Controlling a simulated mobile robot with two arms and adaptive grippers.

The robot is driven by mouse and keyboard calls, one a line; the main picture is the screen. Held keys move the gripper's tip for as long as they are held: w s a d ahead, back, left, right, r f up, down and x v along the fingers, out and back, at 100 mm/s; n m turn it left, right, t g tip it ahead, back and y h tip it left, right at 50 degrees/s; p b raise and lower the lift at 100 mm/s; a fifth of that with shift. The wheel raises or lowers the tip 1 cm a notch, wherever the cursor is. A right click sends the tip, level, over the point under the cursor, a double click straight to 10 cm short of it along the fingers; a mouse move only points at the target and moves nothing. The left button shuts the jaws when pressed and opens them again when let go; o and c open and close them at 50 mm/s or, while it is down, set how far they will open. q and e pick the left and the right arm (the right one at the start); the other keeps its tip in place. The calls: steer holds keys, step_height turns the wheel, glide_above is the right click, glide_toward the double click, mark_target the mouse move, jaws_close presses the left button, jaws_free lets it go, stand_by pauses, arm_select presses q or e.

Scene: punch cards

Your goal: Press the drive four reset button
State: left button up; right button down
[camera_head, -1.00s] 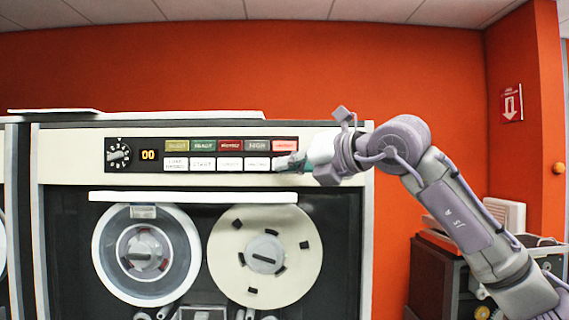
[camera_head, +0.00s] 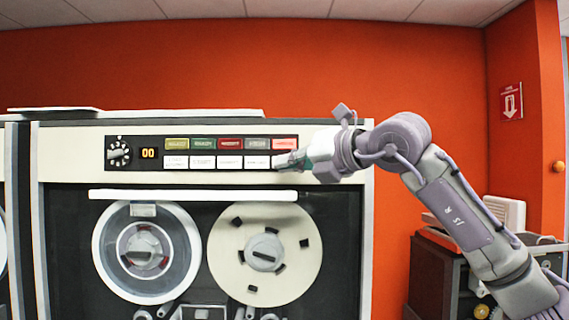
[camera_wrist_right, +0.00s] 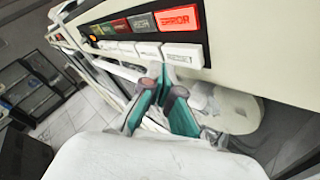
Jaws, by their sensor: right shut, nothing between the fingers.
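A tape drive (camera_head: 200,187) has a dark control panel (camera_head: 112,168) with a row of coloured lamps above a row of white buttons (camera_head: 229,162). In the right wrist view the rightmost white button (camera_wrist_right: 183,57) sits under a lit red ERROR lamp (camera_wrist_right: 178,19). Its label is too small to read. My right gripper (camera_head: 280,160) is shut and empty, with its tips at the right end of the white row. In the right wrist view the fingertips (camera_wrist_right: 162,78) are just below that button; I cannot tell whether they touch it. My left gripper is not in view.
A display (camera_head: 149,154) reads 00 beside a dial (camera_head: 118,152). Below the panel are a white handle bar (camera_head: 190,196) and two tape reels. A dark cabinet (camera_head: 434,275) with a white device stands at right.

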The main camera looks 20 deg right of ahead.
steer(key=shift+w+d, duration=0.15)
steer(key=shift+w, duration=0.25)
steer(key=shift+w+d+p, duration=0.15)
steer(key=shift+w+p, duration=0.25)
steer(key=shift+w, duration=0.1)
stand_by(0.9)
stand_by(0.4)
steer(key=shift+s+f+b, duration=0.1)
steer(key=shift+s+b, duration=0.4)
steer(key=shift+b, duration=0.1)
steer(key=shift+s+a, duration=0.2)
steer(key=shift+s, duration=0.2)
steer(key=shift+a, duration=0.1)
